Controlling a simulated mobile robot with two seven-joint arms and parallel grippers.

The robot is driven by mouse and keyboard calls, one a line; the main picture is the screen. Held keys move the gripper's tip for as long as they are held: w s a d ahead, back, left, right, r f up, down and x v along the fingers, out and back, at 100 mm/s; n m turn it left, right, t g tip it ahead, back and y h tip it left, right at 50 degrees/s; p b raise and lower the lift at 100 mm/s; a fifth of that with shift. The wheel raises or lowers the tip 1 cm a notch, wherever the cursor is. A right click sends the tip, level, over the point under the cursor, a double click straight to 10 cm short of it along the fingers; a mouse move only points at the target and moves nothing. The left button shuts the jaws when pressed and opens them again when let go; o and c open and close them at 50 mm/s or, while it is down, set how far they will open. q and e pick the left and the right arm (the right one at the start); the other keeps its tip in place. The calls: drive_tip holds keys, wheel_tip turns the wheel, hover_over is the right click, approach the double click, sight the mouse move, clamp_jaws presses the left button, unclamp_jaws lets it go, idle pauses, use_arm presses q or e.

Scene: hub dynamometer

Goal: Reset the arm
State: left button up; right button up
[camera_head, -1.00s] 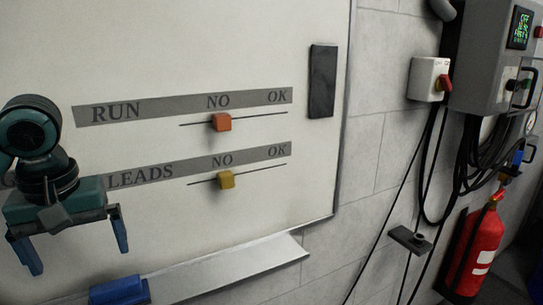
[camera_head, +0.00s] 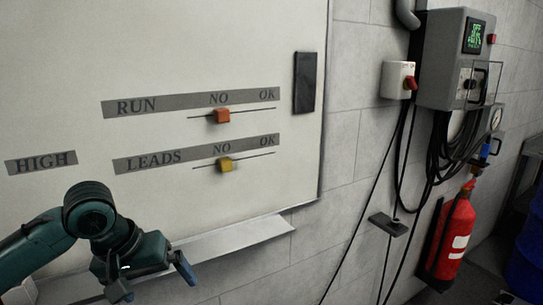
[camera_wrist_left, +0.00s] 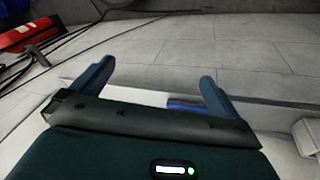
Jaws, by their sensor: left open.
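My left arm comes in from the lower left of the head view. Its left gripper (camera_head: 157,285) is open and empty, low in front of the whiteboard's tray (camera_head: 235,240). In the left wrist view the blue fingers of the left gripper (camera_wrist_left: 155,72) are spread apart, with nothing held between them. A blue object (camera_wrist_left: 186,106), partly hidden by a finger, lies beyond the gripper near the pale tray edge. My right gripper is in neither view.
The whiteboard (camera_head: 230,50) carries an orange slider (camera_head: 222,116) and a yellow slider (camera_head: 226,165), both under NO. To the right are a switch box (camera_head: 396,78), a control cabinet (camera_head: 445,60), hanging cables and a red fire extinguisher (camera_head: 456,235).

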use_arm(q)
drive_tip(key=s+d+f+m+t+h, duration=0.1)
drive_tip(key=d+f+m+t+h, duration=0.1)
drive_tip(key=d+f, duration=0.5)
drive_tip(key=s+d+f+m+t+h, duration=0.15)
drive_tip(key=d+f, duration=0.25)
drive_tip(key=f, duration=0.8)
drive_tip(key=s+a+f+m+t+y, duration=0.1)
drive_tip(key=s+a+f+t+y, duration=0.2)
drive_tip(key=s+f, duration=0.8)
drive_tip(key=shift+s+a+f+m, duration=0.4)
drive_tip(key=shift+s+a, duration=0.65)
drive_tip(key=shift+s, duration=0.15)
drive_tip(key=shift+c, duration=0.2)
